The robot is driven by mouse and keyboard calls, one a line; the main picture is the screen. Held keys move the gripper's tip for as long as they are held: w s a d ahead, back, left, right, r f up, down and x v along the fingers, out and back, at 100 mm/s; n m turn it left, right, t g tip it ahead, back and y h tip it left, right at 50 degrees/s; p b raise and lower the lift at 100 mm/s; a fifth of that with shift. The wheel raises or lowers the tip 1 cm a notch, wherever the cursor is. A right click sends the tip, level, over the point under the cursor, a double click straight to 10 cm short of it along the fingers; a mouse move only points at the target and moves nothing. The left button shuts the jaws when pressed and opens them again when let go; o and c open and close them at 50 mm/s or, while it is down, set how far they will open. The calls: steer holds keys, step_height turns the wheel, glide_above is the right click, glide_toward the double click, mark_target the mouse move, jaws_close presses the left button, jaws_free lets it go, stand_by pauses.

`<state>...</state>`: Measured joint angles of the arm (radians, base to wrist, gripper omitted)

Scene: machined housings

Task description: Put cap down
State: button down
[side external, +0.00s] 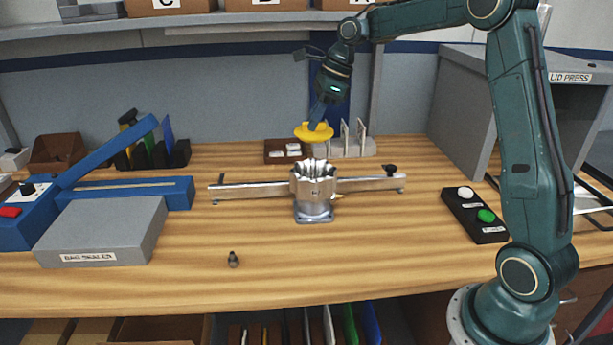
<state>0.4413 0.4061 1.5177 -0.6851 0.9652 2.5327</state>
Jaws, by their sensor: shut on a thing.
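A yellow cap (314,133) is held up in the air by my gripper (317,122), which points down and is shut on it. The fingertips are small here and partly hidden by the cap. The cap is slightly tilted in the picture. It shows above and behind the top of a metal machined housing (313,190), apart from it. The housing sits on the wooden bench, with a metal bar clamp (250,190) reaching out on both sides.
A blue and grey bag sealer (105,230) stands at the left. A small dark part (233,259) lies at the front. A button box (475,214) is at right, near the lid press (450,110). A brown tray (283,152) and rack (352,146) stand behind.

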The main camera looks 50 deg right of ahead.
steer(key=shift+w+a+f, duration=0.1)
steer(key=shift+w+a, duration=0.35)
steer(key=w+a+f, duration=0.2)
steer(key=w+a, duration=0.8)
steer(key=a, duration=0.4)
steer(key=shift+s+f, duration=0.15)
steer(key=shift+f, duration=4.85)
steer(key=shift+s+f, duration=0.1)
steer(key=shift+f, duration=4.85)
steer(key=shift+f, duration=0.15)
steer(key=c, duration=1.5)
jaws_free()
